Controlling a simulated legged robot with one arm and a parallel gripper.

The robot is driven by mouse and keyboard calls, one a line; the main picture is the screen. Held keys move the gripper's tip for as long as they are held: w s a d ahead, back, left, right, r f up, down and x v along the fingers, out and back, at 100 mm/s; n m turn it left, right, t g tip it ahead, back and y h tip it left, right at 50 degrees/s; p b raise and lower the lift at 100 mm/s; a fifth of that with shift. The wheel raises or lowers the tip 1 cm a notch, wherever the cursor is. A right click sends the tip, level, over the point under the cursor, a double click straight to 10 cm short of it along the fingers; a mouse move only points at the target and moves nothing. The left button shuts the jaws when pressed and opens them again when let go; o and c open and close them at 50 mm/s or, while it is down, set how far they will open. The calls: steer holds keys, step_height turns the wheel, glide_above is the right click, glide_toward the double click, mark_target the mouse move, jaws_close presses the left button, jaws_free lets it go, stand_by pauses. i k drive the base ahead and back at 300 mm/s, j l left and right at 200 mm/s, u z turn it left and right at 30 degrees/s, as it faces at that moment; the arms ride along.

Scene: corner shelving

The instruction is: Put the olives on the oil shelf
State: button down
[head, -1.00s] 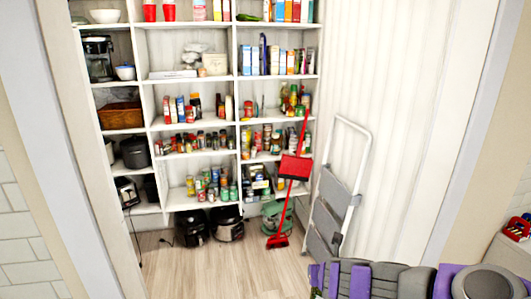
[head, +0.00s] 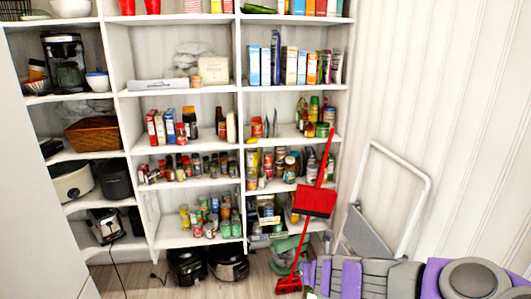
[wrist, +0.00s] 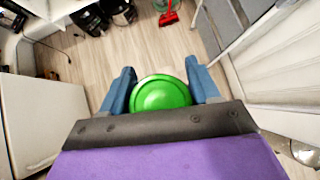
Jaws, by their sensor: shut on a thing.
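My gripper (wrist: 160,84) is shut on a round thing with a green lid (wrist: 161,94), seen from above between its blue fingers. It is likely the olives jar; its sides and label are hidden. The wrist view shows it over the wooden floor. White corner shelving (head: 190,92) stands ahead in the head view. Its middle column holds tall dark bottles (head: 220,122) beside boxes and cans. Its right column holds bottles with green and yellow parts (head: 315,110). I cannot tell which shelf is the oil shelf.
A red broom and dustpan (head: 316,200) lean before the right column. A folded step stool (head: 385,200) leans by the right wall. Cookers (head: 228,262) stand on the floor under the shelving. Clear floor shows in the wrist view (wrist: 100,60).

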mark_target(292, 136)
steer(key=i+j, duration=0.2)
steer(key=i, duration=0.55)
steer(key=i+j, duration=0.15)
steer(key=i, duration=0.6)
steer(key=i+j+z, duration=1.1)
steer(key=j, duration=0.2)
steer(key=j+z, duration=0.3)
steer(key=j, duration=0.15)
steer(key=i, duration=0.05)
